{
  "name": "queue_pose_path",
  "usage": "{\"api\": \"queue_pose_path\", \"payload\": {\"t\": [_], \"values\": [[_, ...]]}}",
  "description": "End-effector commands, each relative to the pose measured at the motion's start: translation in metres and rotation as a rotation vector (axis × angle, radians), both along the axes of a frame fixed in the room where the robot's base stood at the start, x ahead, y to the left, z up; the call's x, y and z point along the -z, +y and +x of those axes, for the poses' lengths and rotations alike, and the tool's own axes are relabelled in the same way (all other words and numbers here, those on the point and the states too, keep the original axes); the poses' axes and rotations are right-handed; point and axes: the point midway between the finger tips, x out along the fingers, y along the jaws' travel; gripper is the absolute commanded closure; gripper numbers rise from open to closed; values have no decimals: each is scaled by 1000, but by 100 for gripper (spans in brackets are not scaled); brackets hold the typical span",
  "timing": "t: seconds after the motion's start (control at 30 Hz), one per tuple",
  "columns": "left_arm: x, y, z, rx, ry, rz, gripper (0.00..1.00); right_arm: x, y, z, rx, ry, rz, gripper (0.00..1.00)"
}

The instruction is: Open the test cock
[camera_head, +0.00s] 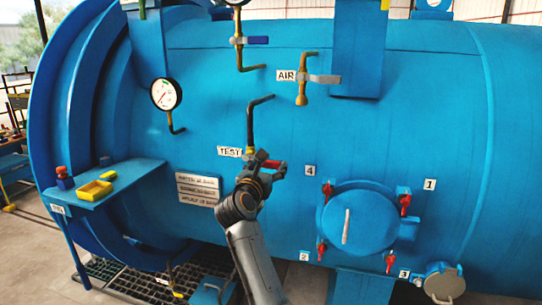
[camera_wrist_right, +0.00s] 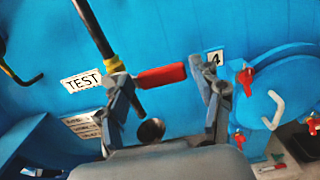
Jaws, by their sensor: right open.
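The test cock has a dark bent pipe (camera_head: 251,115) running down the blue vessel, beside the white TEST label (camera_head: 229,152). Its red handle (camera_head: 273,164) points right, roughly level; the handle also shows in the right wrist view (camera_wrist_right: 161,76). My right gripper (camera_head: 266,168) is at the cock in the head view and hides its lower part. In the right wrist view my right gripper (camera_wrist_right: 168,88) is open, one finger at the handle's left end near the pipe and the other beyond its right end. I cannot tell whether they touch. My left gripper is out of view.
The AIR valve (camera_head: 303,79) is up to the right, and a pressure gauge (camera_head: 166,94) hangs up to the left. A round hatch (camera_head: 358,224) with red clamps is at lower right. A blue side shelf (camera_head: 125,176) holds a yellow tray (camera_head: 93,191).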

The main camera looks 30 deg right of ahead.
Motion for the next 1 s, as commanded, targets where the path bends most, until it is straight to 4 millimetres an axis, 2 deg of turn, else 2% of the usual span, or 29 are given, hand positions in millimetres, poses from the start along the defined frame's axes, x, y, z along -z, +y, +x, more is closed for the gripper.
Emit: {"api": "queue_pose_path", "payload": {"t": [0.03, 0.2, 0.57, 0.9, 1.0], "values": [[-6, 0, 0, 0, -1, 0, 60, -3, -8, 5, 3, 1, -2, 34], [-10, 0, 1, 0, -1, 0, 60, -1, -20, 17, 1, 1, -2, 34], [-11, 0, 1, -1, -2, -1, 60, 0, -23, 20, 0, -1, 0, 34], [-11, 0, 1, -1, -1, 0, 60, 0, -23, 20, 0, -1, -1, 100], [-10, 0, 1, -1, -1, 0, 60, 0, -23, 20, 0, 1, -2, 100]]}}
